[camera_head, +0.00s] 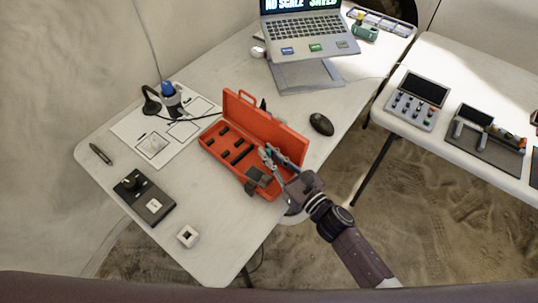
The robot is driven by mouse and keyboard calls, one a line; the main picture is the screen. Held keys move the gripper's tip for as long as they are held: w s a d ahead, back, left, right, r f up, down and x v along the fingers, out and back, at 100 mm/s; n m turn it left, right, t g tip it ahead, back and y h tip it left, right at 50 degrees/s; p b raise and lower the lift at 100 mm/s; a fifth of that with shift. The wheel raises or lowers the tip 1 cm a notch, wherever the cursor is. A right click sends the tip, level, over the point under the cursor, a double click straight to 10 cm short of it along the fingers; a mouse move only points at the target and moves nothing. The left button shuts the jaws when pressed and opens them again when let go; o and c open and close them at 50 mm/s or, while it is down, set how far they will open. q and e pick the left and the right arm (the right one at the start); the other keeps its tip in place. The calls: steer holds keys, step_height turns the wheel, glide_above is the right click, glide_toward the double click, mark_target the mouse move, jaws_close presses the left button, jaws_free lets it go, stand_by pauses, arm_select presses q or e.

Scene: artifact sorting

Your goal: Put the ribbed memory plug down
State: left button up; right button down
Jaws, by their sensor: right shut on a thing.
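The ribbed memory plug (258,175) appears as a small dark grey block at the right end of the open orange case (210,150). My right gripper (266,165) reaches in over the case's front right corner, with its fingers at the block, and it is shut on it. The fingers hide part of the block, and I cannot tell whether it touches the case floor. The case has several dark slots in its orange insert, and its lid stands open at the back. My left gripper is not in view.
A black mouse (321,124) lies right of the case. A laptop (305,30) on a stand is behind. A dark box (145,198), a small white cube (187,236) and a pen (100,153) lie left. A second table (450,75) holds control panels.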

steer(key=shift+f, duration=0.25)
steer(key=shift+f, duration=0.15)
steer(key=c, duration=2)
jaws_free()
steer(key=shift+s+d, duration=0.1)
steer(key=b+v, duration=0.1)
steer(key=v, duration=0.9)
steer(key=shift+s+d+b, duration=0.15)
steer(key=shift+b, duration=0.25)
steer(key=shift+s+d, duration=0.45)
steer(key=shift+s, duration=0.05)
